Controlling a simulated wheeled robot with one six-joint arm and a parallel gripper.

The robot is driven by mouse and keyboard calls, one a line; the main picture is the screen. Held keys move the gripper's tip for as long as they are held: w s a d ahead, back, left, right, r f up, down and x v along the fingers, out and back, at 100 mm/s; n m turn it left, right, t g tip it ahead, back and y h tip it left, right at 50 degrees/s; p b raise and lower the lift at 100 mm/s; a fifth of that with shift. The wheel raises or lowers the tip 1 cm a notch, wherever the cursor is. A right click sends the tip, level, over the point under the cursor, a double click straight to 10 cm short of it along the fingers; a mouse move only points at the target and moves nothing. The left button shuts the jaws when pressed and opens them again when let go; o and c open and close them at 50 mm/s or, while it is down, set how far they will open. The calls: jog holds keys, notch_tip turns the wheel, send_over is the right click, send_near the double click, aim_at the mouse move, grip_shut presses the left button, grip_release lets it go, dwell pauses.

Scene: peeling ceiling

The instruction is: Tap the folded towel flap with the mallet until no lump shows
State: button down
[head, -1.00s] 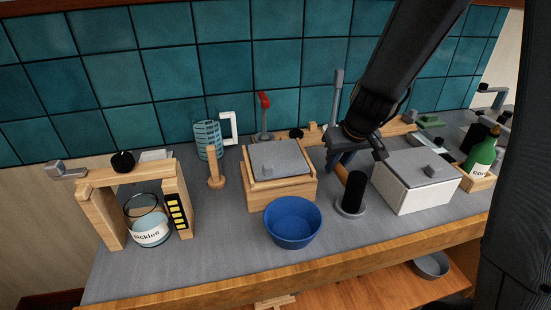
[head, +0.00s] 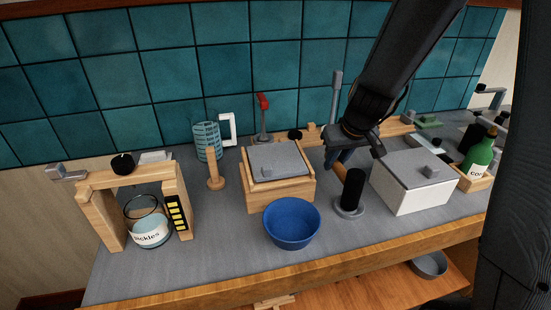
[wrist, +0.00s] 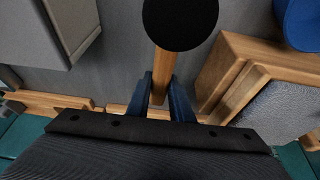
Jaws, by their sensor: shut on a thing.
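The mallet has a pale wooden handle (wrist: 165,72) and a black cylindrical head (head: 353,188). In the wrist view the round end of the head (wrist: 180,20) fills the top middle. My gripper (head: 338,160) is shut on the handle; its blue fingers (wrist: 163,92) flank the wood in the wrist view. The head stands over a grey round disc (head: 348,209) on the counter; I cannot tell whether they touch. I cannot make out a folded towel flap or a lump in either view.
A wooden box with a grey top (head: 278,160) and a blue bowl (head: 292,224) stand left of the mallet. A white lidded box (head: 412,184) is close on the right. A wooden frame (head: 108,222) with a pickles jar (head: 148,234) stands at far left. The front-left counter is clear.

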jog(key=shift+s+r+p, duration=0.1)
jog(key=shift+r+p, duration=2.1)
jog(key=shift+r, duration=0.15)
